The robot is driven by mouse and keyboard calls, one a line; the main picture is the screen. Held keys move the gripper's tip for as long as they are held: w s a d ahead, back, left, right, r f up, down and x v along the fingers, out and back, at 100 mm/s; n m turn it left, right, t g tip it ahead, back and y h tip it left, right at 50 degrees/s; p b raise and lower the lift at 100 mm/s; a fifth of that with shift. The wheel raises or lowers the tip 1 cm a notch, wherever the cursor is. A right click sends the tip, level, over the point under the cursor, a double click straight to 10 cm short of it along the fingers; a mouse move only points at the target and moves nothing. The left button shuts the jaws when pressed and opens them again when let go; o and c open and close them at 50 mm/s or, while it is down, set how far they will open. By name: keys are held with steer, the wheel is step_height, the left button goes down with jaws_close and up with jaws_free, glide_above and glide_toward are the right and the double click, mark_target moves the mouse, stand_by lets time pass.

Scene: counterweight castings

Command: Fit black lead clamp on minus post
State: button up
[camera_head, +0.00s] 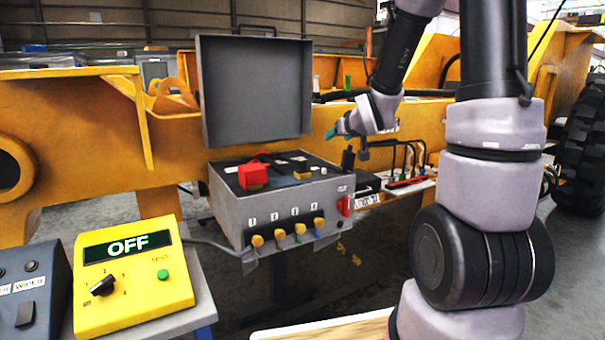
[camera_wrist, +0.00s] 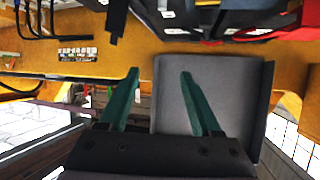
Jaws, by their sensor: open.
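My gripper (camera_head: 333,133) is open and empty, with teal fingers, above the right rear of the open grey battery box (camera_head: 228,212). In the wrist view the fingers (camera_wrist: 160,78) stand apart in front of the grey lid (camera_wrist: 165,110), nothing between them. A small upright black piece (camera_head: 348,158) stands at the box's right edge, below my gripper; it may be the black lead clamp. A similar black piece shows in the wrist view (camera_wrist: 116,18). A red clamp or cover (camera_head: 253,176) sits on the left of the box top. I cannot clearly make out the minus post.
The raised lid (camera_head: 255,90) stands behind the box. Several yellow knobs line the box front, and a red part (camera_head: 345,206) is on its right. Cables hang by a ledge (camera_head: 410,184) at right. A yellow control unit (camera_head: 130,275) reading OFF stands front left.

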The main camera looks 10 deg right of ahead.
mark_target(305, 166)
steer(key=w+a+f+y, duration=0.1)
steer(key=f, duration=0.1)
steer(key=w+a+f+n+t+y, duration=0.1)
steer(key=f, duration=0.2)
steer(key=w+f+n+t+y, duration=0.1)
steer(key=w+f, duration=0.1)
steer(key=f, duration=0.1)
steer(key=shift+a, duration=0.4)
steer(key=a+f+y, duration=0.1)
steer(key=a+f+n+t, duration=0.1)
steer(key=a+f+n+y, duration=0.1)
steer(key=shift+s+f+t+y, duration=0.3)
steer(key=shift+s+f+t, duration=0.05)
steer(key=shift+t, duration=0.05)
steer(key=shift+w+a, duration=0.2)
steer(key=shift+w, duration=0.05)
steer(key=x, duration=1)
steer(key=shift+a, duration=0.2)
jaws_close()
